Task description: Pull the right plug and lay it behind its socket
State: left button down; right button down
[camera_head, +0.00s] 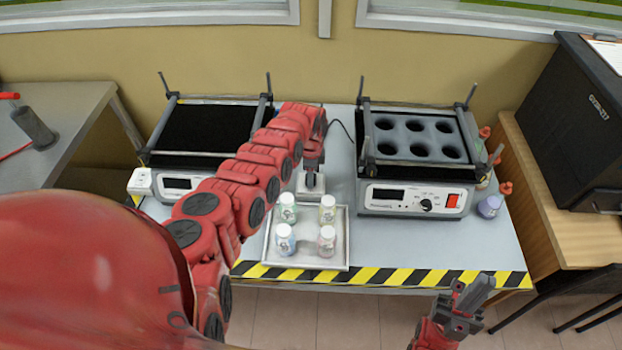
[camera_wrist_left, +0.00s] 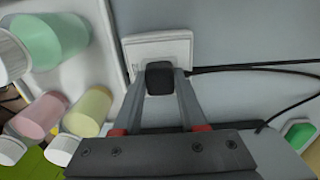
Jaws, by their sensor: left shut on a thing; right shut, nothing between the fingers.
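My left gripper (camera_head: 311,183) points down just behind the sample tray and is shut on a small dark plug (camera_wrist_left: 160,78). The right socket (camera_head: 310,198), a pale square box, is directly below it on the table, and it also shows in the left wrist view (camera_wrist_left: 158,47). The plug overlaps the socket's face there; I cannot tell how deep it sits. A black cable (camera_wrist_left: 250,67) runs from the plug. Another white socket (camera_head: 141,183) stands at the left by the other device. My right gripper (camera_head: 474,296) is shut and empty in front of the table.
A metal tray (camera_head: 338,259) with several capped bottles lies in front of the right socket. Two shaker devices stand on the table, a flat black one (camera_head: 204,130) and one with round wells (camera_head: 400,174). Several small bottles are by the right edge.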

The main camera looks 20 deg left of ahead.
pick_arm(q)
jog(key=shift+r+p, duration=2.8)
jog(key=shift+r, duration=0.25)
